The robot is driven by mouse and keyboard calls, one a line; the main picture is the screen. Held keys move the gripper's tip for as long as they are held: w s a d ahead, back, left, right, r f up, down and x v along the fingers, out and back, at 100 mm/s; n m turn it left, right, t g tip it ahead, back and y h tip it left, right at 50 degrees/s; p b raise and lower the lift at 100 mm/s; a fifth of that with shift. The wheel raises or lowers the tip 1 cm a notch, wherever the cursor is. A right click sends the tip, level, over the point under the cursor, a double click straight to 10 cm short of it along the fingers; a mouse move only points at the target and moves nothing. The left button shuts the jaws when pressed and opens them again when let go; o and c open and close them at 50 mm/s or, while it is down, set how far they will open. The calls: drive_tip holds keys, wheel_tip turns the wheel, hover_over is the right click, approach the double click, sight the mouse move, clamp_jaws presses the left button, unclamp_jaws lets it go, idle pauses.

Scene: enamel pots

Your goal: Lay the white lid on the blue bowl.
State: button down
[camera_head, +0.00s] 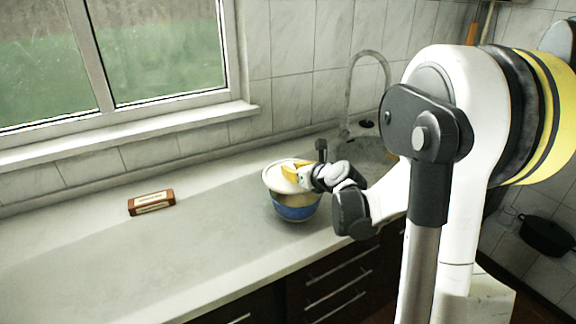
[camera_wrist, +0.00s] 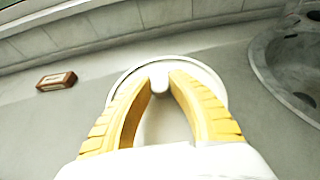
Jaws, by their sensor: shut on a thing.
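The blue bowl (camera_head: 296,208), blue with a pale band, stands upright on the counter near its front edge, left of the sink. The white lid (camera_head: 275,179) is at the bowl's top and covers its opening; I cannot tell whether it rests fully on the rim. My gripper (camera_head: 290,171) has yellow fingers and reaches the lid from the right. In the wrist view my gripper (camera_wrist: 159,80) is shut on the knob of the white lid (camera_wrist: 206,76). The bowl is hidden beneath the lid there.
A small brown box (camera_head: 151,202) with a pale label lies on the counter (camera_head: 80,260) to the left, well apart from the bowl. The sink (camera_head: 372,152) with a curved tap (camera_head: 349,90) is at the right. The counter between box and bowl is clear.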

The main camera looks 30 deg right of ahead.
drive_tip(key=shift+s+f, duration=0.1)
drive_tip(key=shift+s, duration=1.1)
drive_tip(key=shift+s+f, duration=0.1)
drive_tip(key=shift+s, duration=0.2)
drive_tip(key=shift+w+f+b, duration=0.1)
drive_tip(key=shift+f+b, duration=1.1)
drive_tip(key=c, duration=0.7)
unclamp_jaws()
drive_tip(key=shift+r, duration=0.1)
